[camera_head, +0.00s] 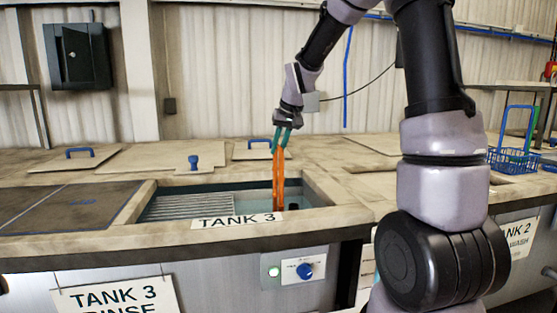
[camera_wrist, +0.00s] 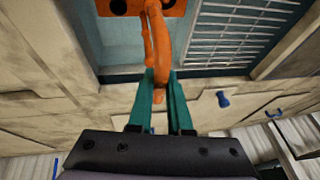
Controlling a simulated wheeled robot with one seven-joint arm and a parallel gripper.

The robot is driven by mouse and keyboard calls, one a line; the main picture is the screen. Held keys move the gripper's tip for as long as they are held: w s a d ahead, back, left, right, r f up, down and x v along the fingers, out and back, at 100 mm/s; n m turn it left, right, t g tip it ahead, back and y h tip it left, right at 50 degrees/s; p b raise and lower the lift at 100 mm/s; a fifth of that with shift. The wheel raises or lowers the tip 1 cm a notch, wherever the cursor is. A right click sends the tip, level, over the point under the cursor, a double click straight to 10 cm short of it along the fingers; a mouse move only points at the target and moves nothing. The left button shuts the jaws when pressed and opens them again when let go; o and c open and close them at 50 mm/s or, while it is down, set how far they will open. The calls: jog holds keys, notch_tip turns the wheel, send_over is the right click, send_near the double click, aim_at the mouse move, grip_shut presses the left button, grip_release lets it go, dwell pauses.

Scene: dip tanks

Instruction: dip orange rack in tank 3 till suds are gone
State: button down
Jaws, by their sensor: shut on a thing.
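The orange rack (camera_head: 278,184) hangs by its upright handle over the right part of the tank 3 opening, its lower end down inside the tank. Tank 3 (camera_head: 160,190) is an open rectangular basin with a slatted grate at its left. My gripper (camera_head: 280,135) is above the tank with its teal fingers shut on the rack's handle. In the wrist view the fingers (camera_wrist: 160,85) close around the orange handle (camera_wrist: 153,35), and part of the rack's holed orange body shows at the top edge. I cannot make out suds on the rack or the water level.
A blue wire basket (camera_head: 512,160) and a green handle stand at the right near tank 2. Lids with blue handles (camera_head: 80,152) lie on the counter behind. A dark panel (camera_head: 65,205) lies left of tank 3. A blue knob (camera_head: 305,271) is on the front.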

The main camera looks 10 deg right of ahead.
notch_tip(320, 180, up, 15)
jog(key=shift+f, duration=0.2)
dwell(0.5)
dwell(0.6)
